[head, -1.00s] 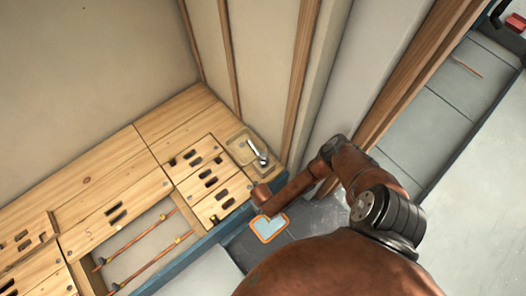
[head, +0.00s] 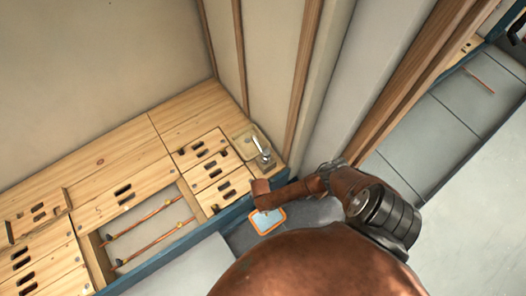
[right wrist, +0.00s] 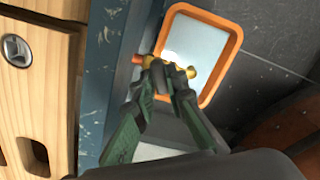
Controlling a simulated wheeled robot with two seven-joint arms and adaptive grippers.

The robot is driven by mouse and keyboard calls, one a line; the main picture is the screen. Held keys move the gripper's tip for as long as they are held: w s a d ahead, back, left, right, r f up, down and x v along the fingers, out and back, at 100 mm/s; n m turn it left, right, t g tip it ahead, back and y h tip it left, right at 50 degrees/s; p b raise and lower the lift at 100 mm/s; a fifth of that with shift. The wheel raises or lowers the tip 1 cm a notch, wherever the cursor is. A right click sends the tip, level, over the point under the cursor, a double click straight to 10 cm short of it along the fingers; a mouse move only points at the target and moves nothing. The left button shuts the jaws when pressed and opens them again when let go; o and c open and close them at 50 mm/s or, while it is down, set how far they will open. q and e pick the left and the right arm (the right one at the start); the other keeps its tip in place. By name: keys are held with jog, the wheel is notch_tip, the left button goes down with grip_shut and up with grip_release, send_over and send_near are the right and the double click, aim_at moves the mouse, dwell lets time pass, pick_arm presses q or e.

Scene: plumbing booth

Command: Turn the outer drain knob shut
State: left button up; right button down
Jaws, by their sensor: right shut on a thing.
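In the right wrist view, my right gripper (right wrist: 168,72) has its dark green fingers closed around a small brass drain fitting with a knob (right wrist: 153,62). A short orange-copper stub shows on its left and a yellow end on its right; the fingers hide its middle, so I cannot tell how far the knob is turned. It lies in front of the edge of an orange-framed pale tray (right wrist: 236,36). In the head view the tray (head: 282,211) shows below the bench front, but my brown right arm hides the gripper and fitting. My left gripper is not in view.
A wooden bench (head: 110,165) with slotted panels and a blue front edge (head: 225,219) runs along the left. Copper pipes (head: 152,216) with brass fittings lie in its recess. A small basin with a metal tap (head: 262,150) stands at the corner by a wood-studded wall.

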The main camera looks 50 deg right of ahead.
jog(key=m+p, duration=0.1)
jog(key=m, duration=0.2)
jog(key=shift+d+r+m, duration=0.1)
jog(key=shift+m, duration=0.2)
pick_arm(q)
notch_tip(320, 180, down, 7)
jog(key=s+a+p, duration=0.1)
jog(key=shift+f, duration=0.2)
pick_arm(e)
jog(key=shift+s+d+m, duration=0.1)
jog(key=shift+m, duration=1.5)
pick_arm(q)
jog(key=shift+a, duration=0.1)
pick_arm(e)
jog(key=c, duration=2.1)
grip_release()
jog(key=shift+o, duration=0.8)
jog(key=shift+r, duration=3.9)
